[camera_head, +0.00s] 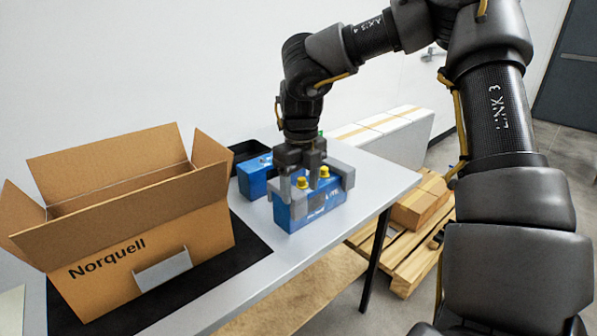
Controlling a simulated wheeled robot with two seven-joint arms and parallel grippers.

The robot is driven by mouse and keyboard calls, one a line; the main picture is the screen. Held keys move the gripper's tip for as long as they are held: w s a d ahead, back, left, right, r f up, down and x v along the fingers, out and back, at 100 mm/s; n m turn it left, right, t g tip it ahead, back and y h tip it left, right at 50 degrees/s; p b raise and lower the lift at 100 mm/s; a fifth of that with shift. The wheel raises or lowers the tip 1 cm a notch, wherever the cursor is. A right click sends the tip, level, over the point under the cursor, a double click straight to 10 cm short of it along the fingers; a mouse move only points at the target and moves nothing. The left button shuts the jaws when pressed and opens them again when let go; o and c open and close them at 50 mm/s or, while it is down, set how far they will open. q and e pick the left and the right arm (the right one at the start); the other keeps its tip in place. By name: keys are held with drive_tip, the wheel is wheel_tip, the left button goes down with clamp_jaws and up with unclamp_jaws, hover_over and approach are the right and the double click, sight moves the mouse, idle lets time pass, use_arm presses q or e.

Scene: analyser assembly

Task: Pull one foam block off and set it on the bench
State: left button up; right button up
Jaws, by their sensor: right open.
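A blue analyser (322,213) with yellow caps on top stands on the bench (381,178). A grey foam block (343,173) caps its right end. Another grey piece shows at its left end, partly behind my gripper. My right gripper (299,184) points down over the top of the analyser, its fingers open near the left yellow cap. Whether a finger touches the foam or the analyser, I cannot tell. My left gripper is not in view.
An open cardboard box (160,240) marked Norquell stands on a dark mat (254,243) at left. A second blue unit (254,178) and a black tray (246,150) sit behind the analyser. Bare bench lies along the front edge. A pallet (408,271) with cartons stands on the floor.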

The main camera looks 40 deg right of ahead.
sight(300, 196)
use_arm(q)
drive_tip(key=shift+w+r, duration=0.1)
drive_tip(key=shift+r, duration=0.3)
use_arm(e)
drive_tip(key=shift+f, duration=2.7)
drive_tip(key=c, duration=1.1)
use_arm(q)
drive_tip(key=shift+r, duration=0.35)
use_arm(e)
drive_tip(key=shift+r, duration=0.6)
